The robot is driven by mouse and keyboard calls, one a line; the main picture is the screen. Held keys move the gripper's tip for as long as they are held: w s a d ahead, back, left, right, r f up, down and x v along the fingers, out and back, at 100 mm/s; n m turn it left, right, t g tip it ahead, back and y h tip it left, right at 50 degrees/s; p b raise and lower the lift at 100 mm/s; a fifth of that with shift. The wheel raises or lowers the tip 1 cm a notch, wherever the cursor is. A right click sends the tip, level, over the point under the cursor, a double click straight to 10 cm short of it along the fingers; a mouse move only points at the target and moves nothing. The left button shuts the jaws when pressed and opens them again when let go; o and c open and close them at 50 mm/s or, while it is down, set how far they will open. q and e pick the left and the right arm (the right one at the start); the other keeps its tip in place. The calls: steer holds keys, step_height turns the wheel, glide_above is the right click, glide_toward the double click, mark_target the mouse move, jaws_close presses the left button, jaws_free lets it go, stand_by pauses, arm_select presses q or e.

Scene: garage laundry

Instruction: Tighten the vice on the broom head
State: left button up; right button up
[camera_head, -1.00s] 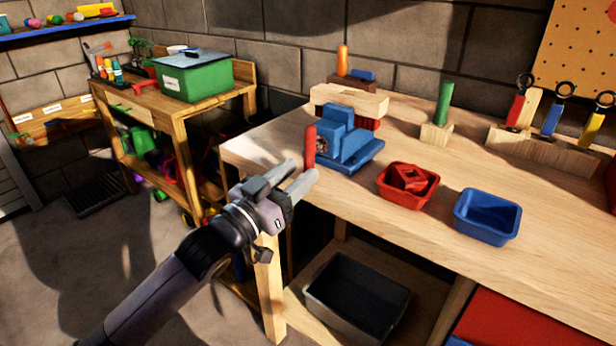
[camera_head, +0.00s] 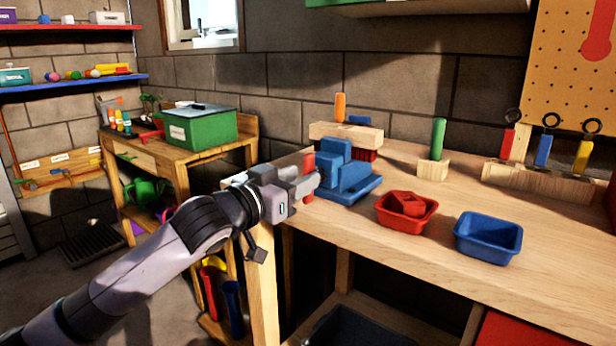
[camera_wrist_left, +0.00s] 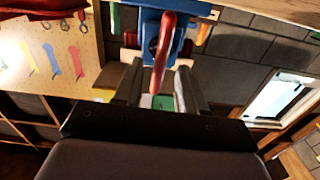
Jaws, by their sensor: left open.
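The blue vice (camera_head: 345,175) stands on the workbench near its left end; it also shows in the left wrist view (camera_wrist_left: 185,22). Its red handle (camera_head: 308,162) stands upright at the vice's near-left end. The broom head looks to be the pale wooden block (camera_head: 346,136) with red bristles below, just behind the vice; its contact with the jaws is hidden. My left gripper (camera_head: 307,180) is open at the handle. In the left wrist view the red handle (camera_wrist_left: 166,50) lies between the two spread fingers (camera_wrist_left: 160,72), without clear contact. My right gripper is out of view.
A red bin (camera_head: 405,222) with a red piece inside and a blue bin (camera_head: 488,257) stand right of the vice. A green peg (camera_head: 438,138) on a wooden block and a tool rack (camera_head: 543,182) stand behind. A green box (camera_head: 205,128) sits on the left side table.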

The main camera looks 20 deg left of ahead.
mark_target(308, 204)
arm_select(q)
steer(key=shift+x, duration=1.65)
jaws_close()
